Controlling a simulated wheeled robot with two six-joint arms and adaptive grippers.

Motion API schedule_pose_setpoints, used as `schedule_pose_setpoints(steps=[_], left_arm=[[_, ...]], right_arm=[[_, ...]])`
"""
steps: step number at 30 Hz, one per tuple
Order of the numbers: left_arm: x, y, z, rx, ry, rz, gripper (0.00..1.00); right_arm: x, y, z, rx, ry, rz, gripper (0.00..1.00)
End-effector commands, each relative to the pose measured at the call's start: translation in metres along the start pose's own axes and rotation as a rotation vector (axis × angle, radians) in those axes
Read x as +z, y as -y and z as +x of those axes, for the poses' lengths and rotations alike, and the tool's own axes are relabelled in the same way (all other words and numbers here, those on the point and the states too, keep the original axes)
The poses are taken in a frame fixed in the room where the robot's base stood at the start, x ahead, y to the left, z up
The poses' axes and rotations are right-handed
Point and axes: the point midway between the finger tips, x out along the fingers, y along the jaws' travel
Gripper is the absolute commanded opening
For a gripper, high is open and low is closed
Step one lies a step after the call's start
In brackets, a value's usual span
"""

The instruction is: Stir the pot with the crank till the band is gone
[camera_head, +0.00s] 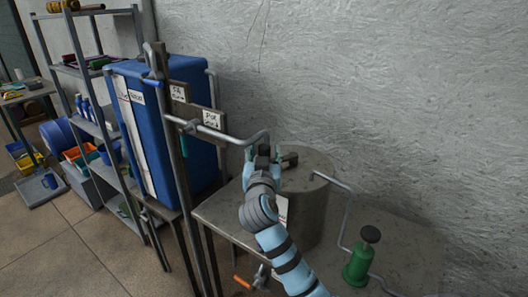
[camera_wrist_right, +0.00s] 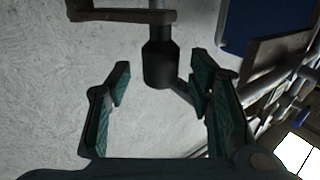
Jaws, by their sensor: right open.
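The pot is a grey metal drum (camera_head: 318,215) on a metal table, with a pale label partly behind my arm. My right gripper (camera_head: 266,156) is over the left part of its top. In the right wrist view my right gripper (camera_wrist_right: 161,80) is open, its two green-padded fingers apart. The pot's inside and any band are not visible. My left gripper is not in view.
A green hand pump (camera_head: 357,266) stands on the table (camera_head: 410,262) at right, with a pipe to the drum. A bent pipe (camera_head: 225,135) runs from a post to near my gripper. A blue tank (camera_head: 190,125) and shelves (camera_head: 82,75) stand left. The wall is close behind.

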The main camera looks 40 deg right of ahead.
Motion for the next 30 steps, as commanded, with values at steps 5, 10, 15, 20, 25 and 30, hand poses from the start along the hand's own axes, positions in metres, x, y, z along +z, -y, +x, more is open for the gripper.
schedule_pose_setpoints(steps=[5, 10, 15, 20, 25, 30], left_arm=[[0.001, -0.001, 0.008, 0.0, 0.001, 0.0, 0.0], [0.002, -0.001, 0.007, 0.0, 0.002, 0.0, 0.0], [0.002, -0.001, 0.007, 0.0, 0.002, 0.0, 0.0], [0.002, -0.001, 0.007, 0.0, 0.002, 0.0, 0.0], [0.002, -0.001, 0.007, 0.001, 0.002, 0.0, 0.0], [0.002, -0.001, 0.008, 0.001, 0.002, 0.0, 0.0]], right_arm=[[0.002, 0.0, 0.021, -0.001, 0.0, 0.0, 0.48], [0.001, 0.0, 0.024, -0.001, 0.0, 0.001, 0.48], [0.001, 0.001, 0.023, -0.002, 0.0, 0.0, 0.38], [0.001, 0.001, 0.023, -0.002, 0.0, 0.0, 0.13], [0.001, 0.001, 0.023, -0.002, 0.0, -0.001, 0.0], [0.002, 0.001, 0.023, -0.002, 0.001, -0.001, 0.0]])
